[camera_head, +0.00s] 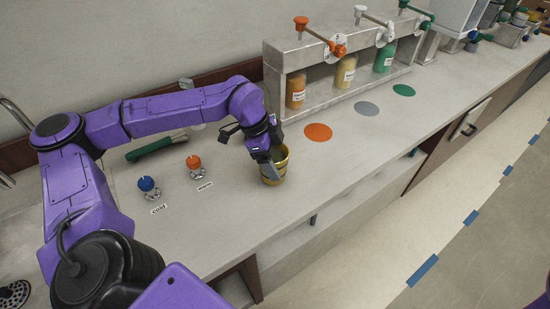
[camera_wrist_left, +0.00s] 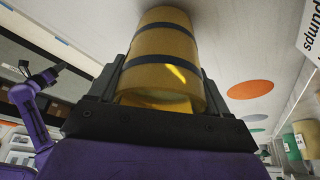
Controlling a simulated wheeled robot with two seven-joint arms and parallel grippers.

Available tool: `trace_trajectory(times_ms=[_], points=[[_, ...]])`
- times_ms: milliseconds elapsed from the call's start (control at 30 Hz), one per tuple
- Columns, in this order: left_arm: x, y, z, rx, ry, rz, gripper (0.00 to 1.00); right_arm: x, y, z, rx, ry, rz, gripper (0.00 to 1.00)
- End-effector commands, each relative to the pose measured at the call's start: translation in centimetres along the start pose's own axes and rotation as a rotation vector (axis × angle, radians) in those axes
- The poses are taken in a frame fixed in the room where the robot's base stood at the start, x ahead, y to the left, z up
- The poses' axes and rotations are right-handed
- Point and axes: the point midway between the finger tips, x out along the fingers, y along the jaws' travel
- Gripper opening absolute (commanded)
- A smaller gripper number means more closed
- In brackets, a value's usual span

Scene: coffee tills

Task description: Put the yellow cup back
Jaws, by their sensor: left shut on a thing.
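The yellow cup (camera_head: 281,176) has dark bands and stands at the counter, near its front edge, in the head view. My left gripper (camera_head: 274,168) is shut on the yellow cup, with a finger showing inside or against its near wall. In the left wrist view the cup (camera_wrist_left: 165,60) fills the space between the two dark fingers. I cannot tell whether its base touches the counter (camera_head: 240,205).
An orange disc (camera_head: 318,132), a grey disc (camera_head: 367,108) and a green disc (camera_head: 404,90) lie before the pump dispenser (camera_head: 335,85). A blue knob (camera_head: 147,184) and an orange knob (camera_head: 194,161) stand left of the cup. A green-handled item (camera_head: 150,148) lies behind them.

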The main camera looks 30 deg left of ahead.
Motion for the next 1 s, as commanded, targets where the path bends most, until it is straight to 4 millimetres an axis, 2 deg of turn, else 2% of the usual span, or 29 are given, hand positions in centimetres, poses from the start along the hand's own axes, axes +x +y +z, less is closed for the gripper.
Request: trace_trajectory(times_ms=[367, 400, 467, 667, 767, 867, 1000], points=[[0.8, 0.0, 0.3, 0.0, 0.002, -0.002, 0.32, 0.2, 0.0, 0.1, 0.0, 0.0, 0.0, 0.43], [0.8, 0.0, 0.3, -0.001, 0.001, -0.001, 0.83, 0.1, 0.0, 0.1, 0.0, 0.0, 0.0, 0.43], [0.7, 0.0, 0.3, -0.001, 0.001, -0.001, 1.0, 0.1, 0.0, 0.0, 0.0, 0.0, 0.0, 0.43], [0.7, 0.0, 0.3, -0.001, 0.001, -0.001, 1.0, 0.0, 0.0, 0.0, 0.0, 0.0, 0.0, 0.43], [0.0, 0.0, 0.2, -0.001, 0.002, -0.004, 1.0, 0.0, 0.0, 0.0, 0.0, 0.0, 0.0, 0.43], [-1.9, -0.1, 0.2, -0.001, 0.004, -0.007, 1.0, 0.2, 0.0, 0.1, 0.0, 0.0, 0.0, 0.43], [-5.6, -0.1, 0.2, -0.001, 0.005, -0.007, 1.0, 0.5, -0.1, 0.2, 0.0, 0.0, 0.0, 0.43]])
